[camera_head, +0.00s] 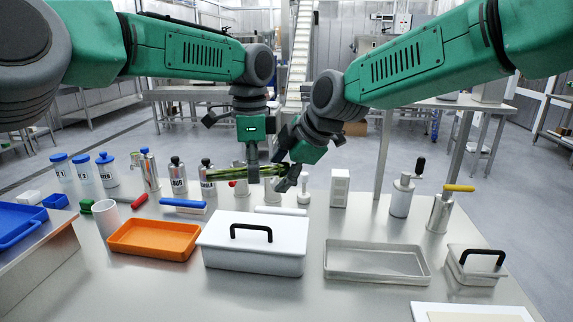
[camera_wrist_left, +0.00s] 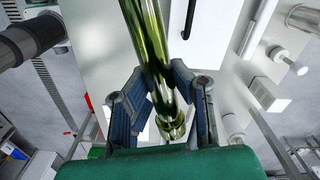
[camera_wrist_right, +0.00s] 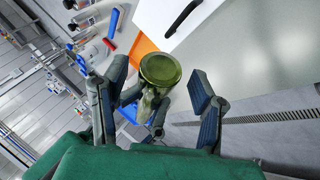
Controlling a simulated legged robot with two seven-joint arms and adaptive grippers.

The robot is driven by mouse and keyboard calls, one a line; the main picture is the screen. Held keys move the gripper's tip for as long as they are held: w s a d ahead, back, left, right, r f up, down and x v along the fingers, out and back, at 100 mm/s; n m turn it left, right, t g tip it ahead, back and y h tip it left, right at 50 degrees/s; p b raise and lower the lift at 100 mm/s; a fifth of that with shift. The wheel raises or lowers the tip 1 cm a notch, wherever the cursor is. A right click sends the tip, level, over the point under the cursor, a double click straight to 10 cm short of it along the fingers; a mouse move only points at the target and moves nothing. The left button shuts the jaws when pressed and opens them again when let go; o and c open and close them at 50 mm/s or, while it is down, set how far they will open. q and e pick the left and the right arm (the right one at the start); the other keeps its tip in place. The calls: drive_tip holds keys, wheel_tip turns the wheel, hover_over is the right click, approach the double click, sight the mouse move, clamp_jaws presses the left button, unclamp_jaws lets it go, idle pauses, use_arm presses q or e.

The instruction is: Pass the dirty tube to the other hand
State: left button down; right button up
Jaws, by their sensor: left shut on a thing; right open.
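The dirty tube (camera_head: 246,173) is a green-stained, shiny cylinder held roughly level above the table. My left gripper (camera_head: 252,174) is shut on it. In the left wrist view the tube (camera_wrist_left: 150,50) runs between the left fingers (camera_wrist_left: 166,105) and out past the top edge. My right gripper (camera_head: 288,172) is at the tube's right end in the head view. In the right wrist view the tube's round end (camera_wrist_right: 160,69) faces the camera, between the spread right fingers (camera_wrist_right: 160,95). The right fingers look apart from it. The left fingers show behind the tube there.
Below stand a white box with a black handle (camera_head: 255,262), an orange tray (camera_head: 122,238) and a metal tray (camera_head: 375,278). Several bottles stand at the back left. A metal canister with a yellow handle (camera_head: 440,214) stands at the right. The air around the grippers is clear.

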clamp_jaws()
use_arm(q)
drive_tip(key=c, duration=1.3)
unclamp_jaws()
drive_tip(key=shift+c, duration=0.2)
